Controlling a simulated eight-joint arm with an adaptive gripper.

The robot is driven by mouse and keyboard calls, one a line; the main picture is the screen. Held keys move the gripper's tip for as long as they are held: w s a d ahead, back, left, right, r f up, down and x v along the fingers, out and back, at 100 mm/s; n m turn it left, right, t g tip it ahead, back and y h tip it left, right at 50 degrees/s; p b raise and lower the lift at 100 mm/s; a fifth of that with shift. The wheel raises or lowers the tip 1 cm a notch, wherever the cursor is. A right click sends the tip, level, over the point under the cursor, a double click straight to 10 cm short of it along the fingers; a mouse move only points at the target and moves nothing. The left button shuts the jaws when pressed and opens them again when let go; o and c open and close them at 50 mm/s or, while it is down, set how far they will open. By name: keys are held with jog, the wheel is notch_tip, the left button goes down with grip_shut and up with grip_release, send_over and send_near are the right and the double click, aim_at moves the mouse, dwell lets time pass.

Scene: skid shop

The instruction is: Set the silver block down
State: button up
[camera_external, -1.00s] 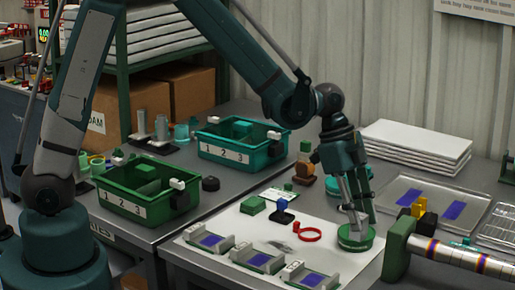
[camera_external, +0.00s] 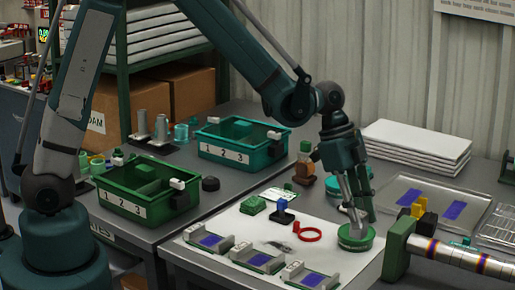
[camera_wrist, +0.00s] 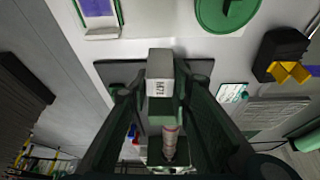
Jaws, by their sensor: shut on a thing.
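The silver block (camera_wrist: 160,72) is a small grey block with dark lettering on one face. In the wrist view it sits between the fingertips of my gripper (camera_wrist: 161,88), which is shut on it. A flat dark patch (camera_wrist: 115,70) shows beneath and to both sides of the block; I cannot tell whether the block touches it. In the external view my gripper (camera_external: 356,220) points down low over the bench, just behind or above a round green disc (camera_external: 354,238). The block itself cannot be made out there.
A red ring (camera_external: 310,234), a blue-topped piece (camera_external: 282,212) and a green block (camera_external: 253,205) lie left of my gripper. Several fixtures with purple pads (camera_external: 312,280) line the white sheet's front. A striped roller (camera_external: 450,254) and yellow piece (camera_external: 419,207) stand right.

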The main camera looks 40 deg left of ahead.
jog(key=w+a+n+t, duration=0.2)
jog(key=w+a+n, duration=0.3)
jog(key=w+a, duration=2)
jog(key=a+p, duration=0.1)
jog(key=a, duration=0.2)
jog(key=shift+w, duration=0.35)
notch_tip(320, 180, down, 6)
jog(key=b, duration=0.1)
jog(key=shift+f, duration=0.15)
jog(key=shift+d, duration=0.1)
jog(key=shift+f+b, duration=0.7)
jog(key=shift+f, duration=1.15)
jog(key=shift+f, duration=0.15)
